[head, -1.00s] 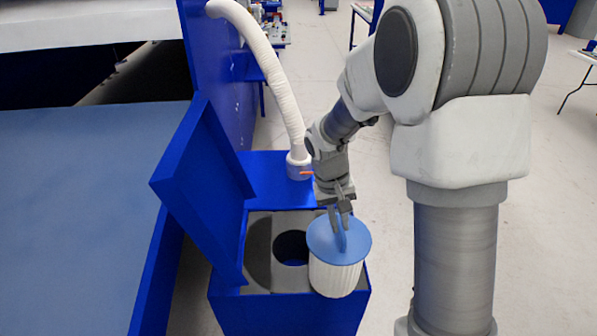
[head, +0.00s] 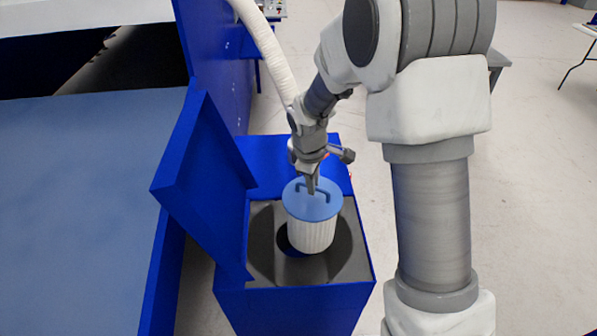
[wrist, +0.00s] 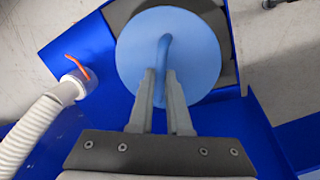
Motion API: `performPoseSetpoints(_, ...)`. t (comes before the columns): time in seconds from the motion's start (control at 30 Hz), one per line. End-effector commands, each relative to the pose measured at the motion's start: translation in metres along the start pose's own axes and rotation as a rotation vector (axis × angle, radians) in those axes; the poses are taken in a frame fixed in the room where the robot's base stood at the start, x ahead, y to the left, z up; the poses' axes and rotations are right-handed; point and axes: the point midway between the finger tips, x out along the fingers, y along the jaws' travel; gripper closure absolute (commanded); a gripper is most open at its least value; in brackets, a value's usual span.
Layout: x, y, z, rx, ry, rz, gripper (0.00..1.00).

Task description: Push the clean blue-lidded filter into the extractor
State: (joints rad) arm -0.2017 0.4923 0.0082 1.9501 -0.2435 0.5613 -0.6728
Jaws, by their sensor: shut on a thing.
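The filter (head: 311,234) is a white pleated cylinder with a blue lid (head: 305,207) and a blue handle on top. My gripper (head: 312,190) is shut on the handle and holds the filter upright over the extractor's opening. The lid also shows in the wrist view (wrist: 200,60), with the fingers (wrist: 160,95) at its handle. The extractor (head: 295,308) is a blue box with a grey interior and a dark round hole (head: 288,244), partly hidden behind the filter. I cannot tell whether the filter's bottom touches the grey surface.
The extractor's blue hinged cover (head: 205,185) stands open on the left. A white ribbed hose (head: 262,45) joins the back of the box, behind my gripper. A large blue-grey surface (head: 80,200) lies to the left. Bare floor (head: 530,220) is to the right.

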Motion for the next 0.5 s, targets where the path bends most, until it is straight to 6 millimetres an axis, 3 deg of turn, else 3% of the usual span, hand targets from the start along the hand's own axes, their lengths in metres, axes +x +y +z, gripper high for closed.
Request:
performPoseSetpoints(0.2,-0.004,0.003,-0.024,-0.276,0.057,0.0,1.0)
performPoseSetpoints(0.5,-0.004,0.004,-0.04,-0.473,0.094,0.0,1.0)
